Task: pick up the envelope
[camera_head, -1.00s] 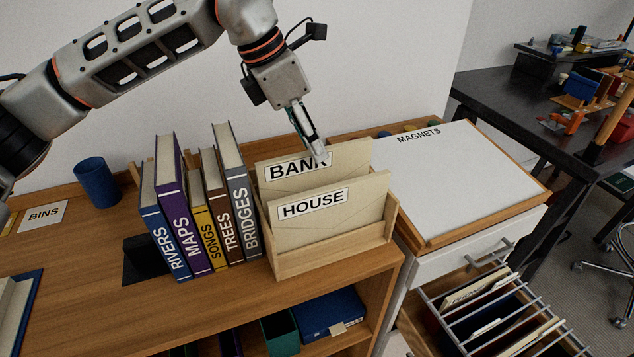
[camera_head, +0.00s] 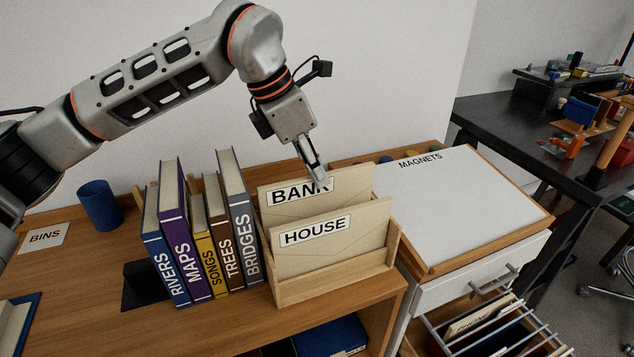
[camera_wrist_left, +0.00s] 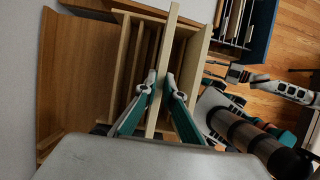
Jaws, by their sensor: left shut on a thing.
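The envelope labelled BANK (camera_head: 350,183) stands upright in the back of a wooden holder (camera_head: 335,281). In front of it, in the same holder, stands an envelope labelled HOUSE (camera_head: 340,254). My left gripper (camera_head: 318,176) is at the top edge of the BANK envelope, with one finger over the end of its label. In the left wrist view, the two fingers of my left gripper (camera_wrist_left: 163,92) are closed on either side of the envelope's thin edge (camera_wrist_left: 163,55). The envelope's lower part is hidden by the HOUSE envelope. My right gripper does not show in the head view.
A row of books (camera_head: 203,240) stands just left of the holder. A blue cup (camera_head: 99,205) and a BINS card (camera_head: 45,238) are farther left. A white MAGNETS board (camera_head: 455,205) lies to the right, above an open drawer of files (camera_head: 490,325).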

